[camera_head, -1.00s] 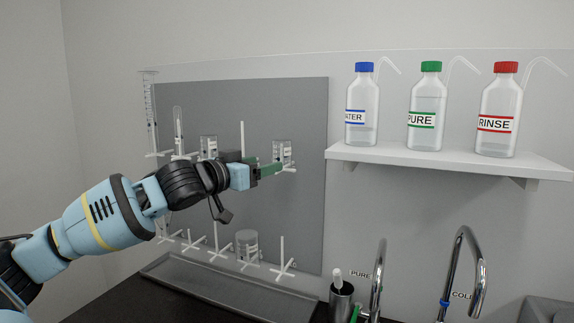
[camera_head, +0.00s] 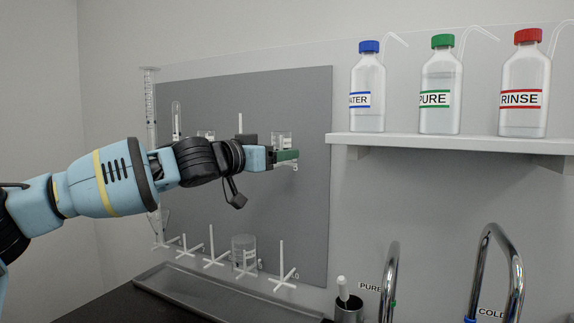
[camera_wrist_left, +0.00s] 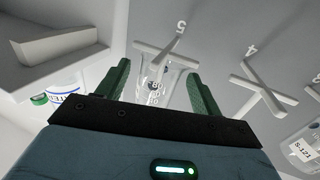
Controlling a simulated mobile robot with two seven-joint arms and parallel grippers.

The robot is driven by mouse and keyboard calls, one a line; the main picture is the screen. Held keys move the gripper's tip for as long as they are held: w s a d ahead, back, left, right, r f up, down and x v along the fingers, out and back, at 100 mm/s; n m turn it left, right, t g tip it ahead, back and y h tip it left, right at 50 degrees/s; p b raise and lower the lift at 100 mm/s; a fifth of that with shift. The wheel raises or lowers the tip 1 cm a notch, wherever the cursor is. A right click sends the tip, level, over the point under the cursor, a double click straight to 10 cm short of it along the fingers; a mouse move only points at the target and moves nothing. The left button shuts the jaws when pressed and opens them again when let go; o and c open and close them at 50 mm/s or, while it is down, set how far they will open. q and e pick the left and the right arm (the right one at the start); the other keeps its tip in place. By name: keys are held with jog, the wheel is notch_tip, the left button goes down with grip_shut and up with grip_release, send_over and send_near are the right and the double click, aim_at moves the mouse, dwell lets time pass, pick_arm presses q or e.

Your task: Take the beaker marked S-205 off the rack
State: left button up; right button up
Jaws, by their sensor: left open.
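A clear beaker (camera_head: 281,138) hangs on the upper right peg of the grey rack board (camera_head: 310,215). My left gripper (camera_head: 286,156) is at the beaker's lower part in the head view and hides some of it. In the left wrist view, the open green fingers (camera_wrist_left: 159,88) stand on either side of a clear beaker (camera_wrist_left: 165,84), on the peg marked 5. Gaps show beside the glass. Its label is too small and partly hidden to read surely. My right gripper is not in view.
A beaker labelled S-121 (camera_wrist_left: 305,148) is at the neighbouring peg side. Another beaker (camera_head: 243,250) hangs on the lower row. A white shelf (camera_head: 440,143) with wash bottles is close on the right. Taps (camera_head: 500,265) stand below it.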

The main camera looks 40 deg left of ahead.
pick_arm(q)
jog(key=shift+w+f+b, duration=0.25)
jog(key=shift+w+b, duration=0.05)
jog(key=shift+w, duration=0.3)
jog(key=shift+w+r+b, duration=0.3)
jog(key=shift+w+b, duration=0.05)
jog(key=shift+w, duration=0.35)
